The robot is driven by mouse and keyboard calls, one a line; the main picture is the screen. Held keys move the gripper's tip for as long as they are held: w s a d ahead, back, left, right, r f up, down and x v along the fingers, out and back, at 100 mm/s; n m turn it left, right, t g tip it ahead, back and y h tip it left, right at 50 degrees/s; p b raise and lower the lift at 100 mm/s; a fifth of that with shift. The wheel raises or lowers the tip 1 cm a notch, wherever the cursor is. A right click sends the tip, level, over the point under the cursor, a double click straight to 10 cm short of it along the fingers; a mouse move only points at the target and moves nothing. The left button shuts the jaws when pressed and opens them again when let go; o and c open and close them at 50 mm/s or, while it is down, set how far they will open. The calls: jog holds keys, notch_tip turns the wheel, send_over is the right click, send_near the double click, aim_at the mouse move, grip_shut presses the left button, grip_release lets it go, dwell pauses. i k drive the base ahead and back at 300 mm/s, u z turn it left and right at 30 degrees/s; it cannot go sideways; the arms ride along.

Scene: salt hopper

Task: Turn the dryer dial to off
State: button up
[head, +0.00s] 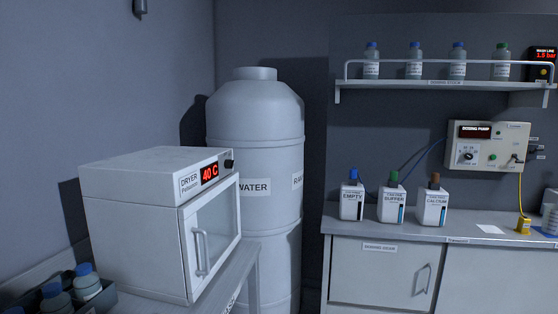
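The dryer (133,211) is a white box on a bench at the left, with a label reading DRYER and a glass door. Its red display (209,173) reads 40 C. The small black dial (229,164) sits just right of the display, near the upper front corner. The dial's pointer is too small to read. My gripper does not show in the head view.
The dryer door has a vertical handle (201,252). A large water tank (256,150) stands behind the dryer. A crate (98,303) of bottles is at the lower left. A counter (390,228) with several containers and a dosing pump (487,146) above is at the right.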

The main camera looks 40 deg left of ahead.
aim_at(228, 163)
jog(key=u, duration=0.3)
jog(key=i, duration=1.1)
jog(key=u, duration=1.15)
jog(key=i, duration=0.6)
jog(key=u, duration=0.6)
